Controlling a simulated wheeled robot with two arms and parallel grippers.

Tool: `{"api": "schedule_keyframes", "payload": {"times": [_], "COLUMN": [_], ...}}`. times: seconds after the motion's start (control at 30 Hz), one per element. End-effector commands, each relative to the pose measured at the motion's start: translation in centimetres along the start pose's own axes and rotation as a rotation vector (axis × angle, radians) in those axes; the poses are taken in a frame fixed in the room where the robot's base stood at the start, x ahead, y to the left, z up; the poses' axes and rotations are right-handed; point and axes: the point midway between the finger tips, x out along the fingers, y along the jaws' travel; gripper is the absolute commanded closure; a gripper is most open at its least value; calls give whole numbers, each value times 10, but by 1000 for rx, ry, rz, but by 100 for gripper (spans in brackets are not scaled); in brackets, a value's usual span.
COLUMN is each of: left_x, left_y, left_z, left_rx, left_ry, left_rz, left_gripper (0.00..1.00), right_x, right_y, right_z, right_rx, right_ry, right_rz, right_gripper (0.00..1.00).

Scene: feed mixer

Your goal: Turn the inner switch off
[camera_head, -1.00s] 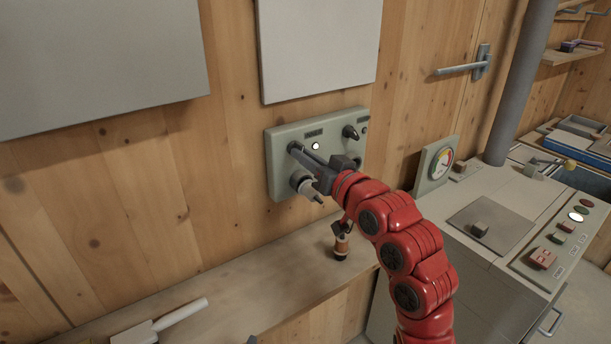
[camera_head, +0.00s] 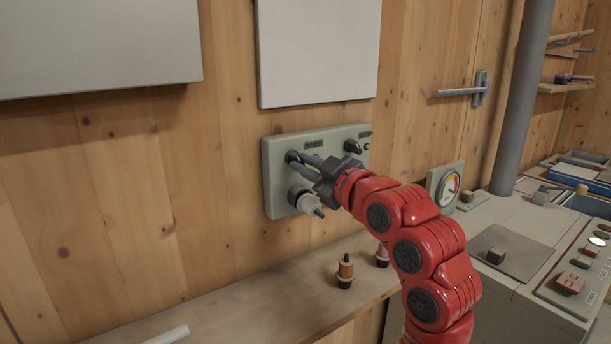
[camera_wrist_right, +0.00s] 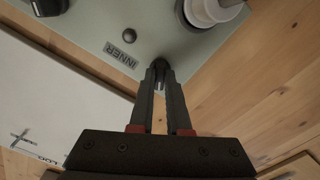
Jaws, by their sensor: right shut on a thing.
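The grey-green switch panel (camera_head: 275,190) is on the wooden wall, with an "INNER" label (camera_head: 313,143) near its top. My right gripper (camera_head: 294,157) reaches in from the right, its fingers shut on the inner switch beside that label. In the right wrist view the fingertips (camera_wrist_right: 161,72) close around the dark switch knob, which is mostly hidden between them. The small round lamp (camera_wrist_right: 128,35) beside the label looks dark. A second black switch (camera_head: 353,146) is on the panel's right. My left gripper is not in view.
A wooden shelf (camera_head: 240,305) below holds small orange-brown (camera_head: 345,271) and pink (camera_head: 382,256) items. A gauge (camera_head: 446,188) and a control cabinet (camera_head: 510,225) stand to the right.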

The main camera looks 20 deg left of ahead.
Motion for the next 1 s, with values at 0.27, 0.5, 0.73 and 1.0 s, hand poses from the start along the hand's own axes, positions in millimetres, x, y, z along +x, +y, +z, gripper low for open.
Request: {"api": "schedule_keyframes", "payload": {"times": [0.27,0.5,0.73,1.0], "left_x": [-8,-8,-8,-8], "left_y": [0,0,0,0], "left_z": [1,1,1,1], "left_rx": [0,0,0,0], "left_ry": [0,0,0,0], "left_rz": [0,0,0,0], "left_gripper": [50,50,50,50], "right_x": [1,1,1,0], "right_y": [-2,-1,-1,0], "right_z": [2,2,2,1], "right_rx": [-72,-86,-85,-85], "right_ry": [-3,-3,-3,-2], "right_rz": [-4,-4,-4,-2], "right_gripper": [100,100,100,55]}}
